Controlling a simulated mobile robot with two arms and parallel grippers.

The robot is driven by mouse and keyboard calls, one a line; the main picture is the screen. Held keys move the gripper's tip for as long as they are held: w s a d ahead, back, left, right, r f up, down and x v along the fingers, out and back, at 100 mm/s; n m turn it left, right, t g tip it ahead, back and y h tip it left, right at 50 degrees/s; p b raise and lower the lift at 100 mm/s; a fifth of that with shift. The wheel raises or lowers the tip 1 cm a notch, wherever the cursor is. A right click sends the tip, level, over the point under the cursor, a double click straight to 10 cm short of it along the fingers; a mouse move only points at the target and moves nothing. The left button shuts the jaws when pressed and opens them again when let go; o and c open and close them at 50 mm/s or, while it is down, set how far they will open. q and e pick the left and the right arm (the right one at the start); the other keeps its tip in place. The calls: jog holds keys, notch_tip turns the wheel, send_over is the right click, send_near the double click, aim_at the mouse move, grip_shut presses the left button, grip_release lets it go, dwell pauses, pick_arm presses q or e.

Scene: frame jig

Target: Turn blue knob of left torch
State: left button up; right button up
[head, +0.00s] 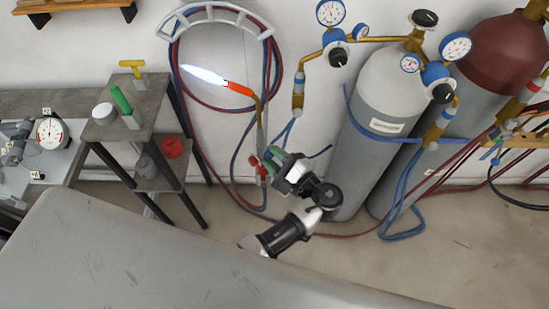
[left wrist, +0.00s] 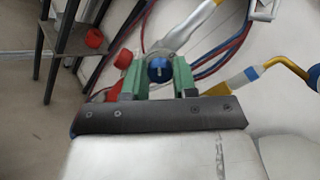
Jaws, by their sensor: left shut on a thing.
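The left torch (head: 261,137) hangs by the wall, with a brass neck and an orange-red tip (head: 239,88). A blue-white flame (head: 204,75) comes from the tip. My left gripper (head: 268,157) is at the torch's lower end. In the left wrist view its green fingers (left wrist: 159,75) are on both sides of the blue knob (left wrist: 159,69), shut on it. A red knob (left wrist: 124,59) sits just left of the fingers; it also shows in the head view (head: 263,170). The blue knob is hidden in the head view. My right gripper is not in view.
Gas cylinders (head: 375,115) with gauges stand to the right of the gripper. Red and blue hoses (head: 190,130) hang around the torch. A side table (head: 135,95) with tools stands left. A large grey surface (head: 130,260) fills the foreground.

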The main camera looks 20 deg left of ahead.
pick_arm(q)
jog(key=shift+n, duration=0.4)
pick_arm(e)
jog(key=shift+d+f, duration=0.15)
pick_arm(q)
jog(key=o, duration=0.9)
